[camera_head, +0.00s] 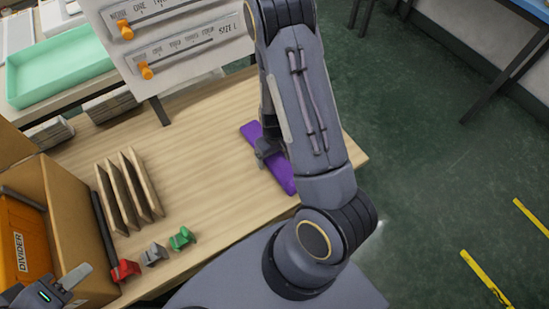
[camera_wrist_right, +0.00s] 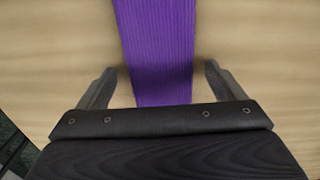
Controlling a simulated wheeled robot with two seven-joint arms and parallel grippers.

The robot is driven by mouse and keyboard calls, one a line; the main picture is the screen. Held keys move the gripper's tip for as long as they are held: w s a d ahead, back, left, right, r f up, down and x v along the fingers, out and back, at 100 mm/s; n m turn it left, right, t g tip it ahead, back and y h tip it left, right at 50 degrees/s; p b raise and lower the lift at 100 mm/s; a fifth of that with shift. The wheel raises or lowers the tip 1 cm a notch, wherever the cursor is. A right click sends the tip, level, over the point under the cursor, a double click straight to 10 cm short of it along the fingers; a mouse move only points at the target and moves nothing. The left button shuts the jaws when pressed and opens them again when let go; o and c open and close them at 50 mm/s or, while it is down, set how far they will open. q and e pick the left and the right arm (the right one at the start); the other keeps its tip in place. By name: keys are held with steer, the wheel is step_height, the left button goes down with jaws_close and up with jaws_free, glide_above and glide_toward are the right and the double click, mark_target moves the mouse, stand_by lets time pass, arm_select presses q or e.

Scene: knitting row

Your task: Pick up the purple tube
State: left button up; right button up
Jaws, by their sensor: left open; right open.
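The purple tube (camera_head: 283,176) lies on the wooden table near its right end, partly hidden behind my right arm in the head view. In the right wrist view the purple tube (camera_wrist_right: 157,50) is a ribbed strip running away from the camera. My right gripper (camera_wrist_right: 160,80) is open, with one finger on each side of the tube and a gap on both sides. In the head view my right gripper (camera_head: 265,150) shows only in part, over the tube. My left gripper (camera_head: 70,280) is at the lower left, beside the cardboard box, away from the tube.
Red (camera_head: 125,269), grey (camera_head: 154,254) and green (camera_head: 181,238) small pieces sit near the table's front. Wooden dividers (camera_head: 128,192) and a cardboard box (camera_head: 75,215) stand at left. A panel with orange sliders (camera_head: 180,45) and a mint tray (camera_head: 60,65) are behind. The table's middle is clear.

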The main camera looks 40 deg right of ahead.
steer(key=shift+f, duration=0.1)
steer(key=c, duration=1.1)
steer(key=shift+o, duration=0.2)
